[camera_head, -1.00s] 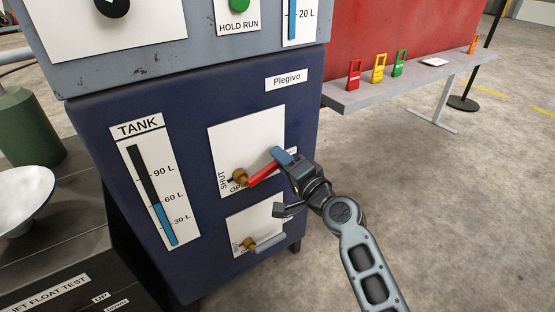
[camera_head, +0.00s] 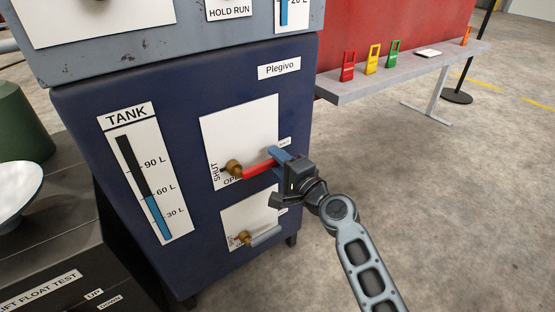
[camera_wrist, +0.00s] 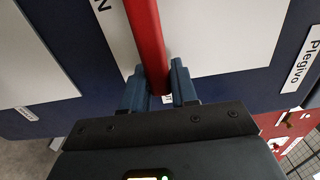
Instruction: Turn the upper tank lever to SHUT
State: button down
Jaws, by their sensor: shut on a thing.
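The upper tank lever (camera_head: 258,170) is a red handle on a brass valve body (camera_head: 234,168), mounted on a white plate (camera_head: 240,128) on the blue tank cabinet. The handle points right from the valve, tilted slightly up. SHUT is printed at the plate's lower left, and a partly hidden OPEN-like label sits below the valve. My gripper (camera_head: 280,165) is shut on the red handle near its free end. In the wrist view the red lever (camera_wrist: 147,40) runs down between the two blue fingers (camera_wrist: 160,86), one on each side.
A lower valve with a grey handle (camera_head: 266,235) sits on another white plate just below my gripper. The tank gauge (camera_head: 150,180) is to the left. A bench (camera_head: 400,75) with red, yellow and green tags stands at the back right. Open floor lies to the right.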

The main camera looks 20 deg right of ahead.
jog(key=shift+d+f, duration=0.1)
jog(key=shift+f, duration=0.05)
jog(key=c, duration=1)
grip_release()
jog(key=shift+o, duration=0.2)
jog(key=shift+s, duration=0.1)
jog(key=v, duration=0.7)
jog(key=shift+s+p, duration=0.35)
jog(key=shift+p, duration=0.05)
jog(key=shift+d, duration=0.1)
